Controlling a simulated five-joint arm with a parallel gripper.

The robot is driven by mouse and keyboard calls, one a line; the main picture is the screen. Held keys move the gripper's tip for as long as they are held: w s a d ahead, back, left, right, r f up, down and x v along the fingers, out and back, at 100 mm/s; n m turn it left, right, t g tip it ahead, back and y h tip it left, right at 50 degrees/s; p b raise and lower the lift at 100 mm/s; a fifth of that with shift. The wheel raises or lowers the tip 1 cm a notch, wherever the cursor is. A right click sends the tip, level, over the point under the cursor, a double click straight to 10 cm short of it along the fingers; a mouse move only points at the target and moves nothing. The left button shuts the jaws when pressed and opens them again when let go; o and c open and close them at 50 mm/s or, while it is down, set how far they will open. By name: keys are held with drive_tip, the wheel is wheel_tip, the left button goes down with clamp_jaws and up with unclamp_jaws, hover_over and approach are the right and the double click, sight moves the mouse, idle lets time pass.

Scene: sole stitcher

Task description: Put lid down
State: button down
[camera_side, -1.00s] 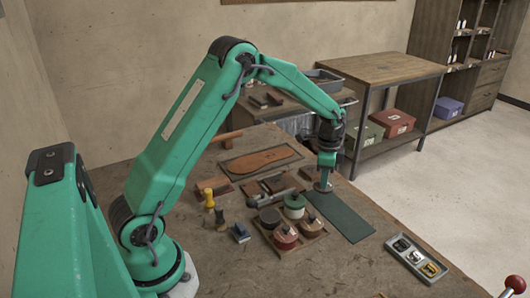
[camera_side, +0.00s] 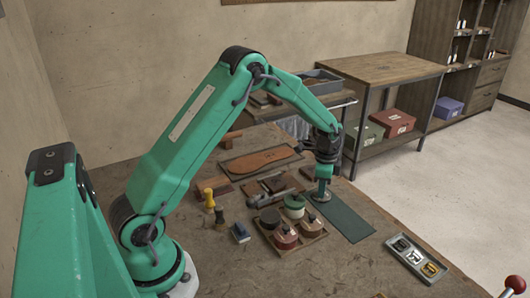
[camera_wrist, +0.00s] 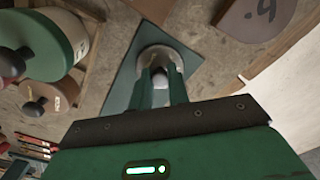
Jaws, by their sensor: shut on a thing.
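A round grey metal lid (camera_side: 320,197) is at the far end of the dark green mat (camera_side: 345,221). My gripper (camera_side: 322,187) points down and is shut on the lid's knob. In the wrist view, the lid (camera_wrist: 161,55) shows just beyond my gripper's fingers (camera_wrist: 161,88), over the mat (camera_wrist: 122,75). It looks level and very low, but I cannot tell if it touches the mat. The fingers hide part of the lid and its knob.
A tray of jars, including a green-lidded jar (camera_side: 294,206) and a red-brown jar (camera_side: 285,238), stands close left of the mat. A leather sole (camera_side: 262,160) lies behind. A small grey tray (camera_side: 417,258) is at right. The mat's near part is clear.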

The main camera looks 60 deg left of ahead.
drive_tip(key=c, duration=1.3)
unclamp_jaws()
drive_tip(key=shift+f, duration=0.1)
drive_tip(key=shift+c, duration=0.2)
wheel_tip(320, 180, up, 12)
